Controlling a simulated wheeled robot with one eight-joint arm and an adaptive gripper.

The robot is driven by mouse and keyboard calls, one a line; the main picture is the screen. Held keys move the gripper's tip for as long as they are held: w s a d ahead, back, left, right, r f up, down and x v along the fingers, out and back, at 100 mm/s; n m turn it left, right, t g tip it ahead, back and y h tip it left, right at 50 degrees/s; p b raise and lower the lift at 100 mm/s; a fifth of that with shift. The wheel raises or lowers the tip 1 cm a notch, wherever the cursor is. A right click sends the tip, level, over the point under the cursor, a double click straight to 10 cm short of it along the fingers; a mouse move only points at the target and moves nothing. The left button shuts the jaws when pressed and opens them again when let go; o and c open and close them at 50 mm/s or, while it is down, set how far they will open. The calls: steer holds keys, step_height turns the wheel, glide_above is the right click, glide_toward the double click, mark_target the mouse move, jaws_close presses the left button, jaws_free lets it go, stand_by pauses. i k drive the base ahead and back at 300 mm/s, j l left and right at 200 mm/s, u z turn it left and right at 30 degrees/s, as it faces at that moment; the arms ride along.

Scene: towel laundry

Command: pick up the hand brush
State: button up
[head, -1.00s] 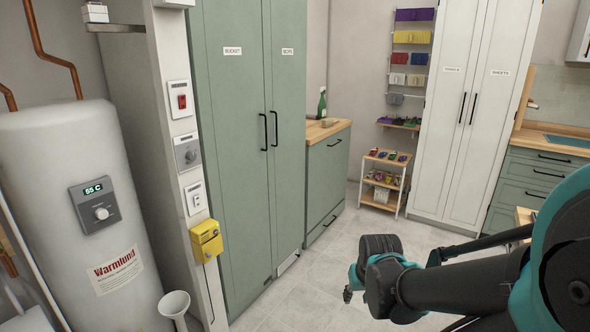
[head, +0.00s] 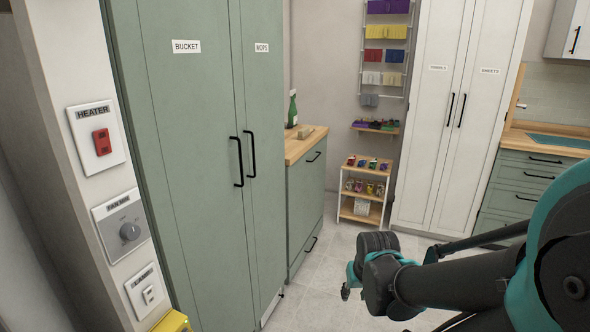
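A small tan, block-like object (head: 305,132) lies on the wooden counter top beside a green bottle. It may be the hand brush, but it is too small to tell for sure. No other thing in view is clearly a hand brush. My gripper (head: 348,290) shows low in the head view at the end of my dark arm, in front of the tiled floor and well apart from the counter. Its fingers are mostly hidden behind the wrist, so I cannot tell whether it is open.
The green bottle (head: 293,109) stands on the low green cabinet (head: 305,200). A tall green cabinet (head: 205,150) is at left. A small shelf cart (head: 362,220) and tall white cabinet (head: 455,150) stand at the back. Tiled floor (head: 305,300) between is clear.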

mark_target(304, 134)
steer(key=i+l+z, duration=0.15)
steer(key=i+z, duration=0.2)
steer(key=i, duration=0.4)
steer(key=i+z, duration=0.4)
steer(key=i, duration=0.35)
steer(key=j, duration=0.05)
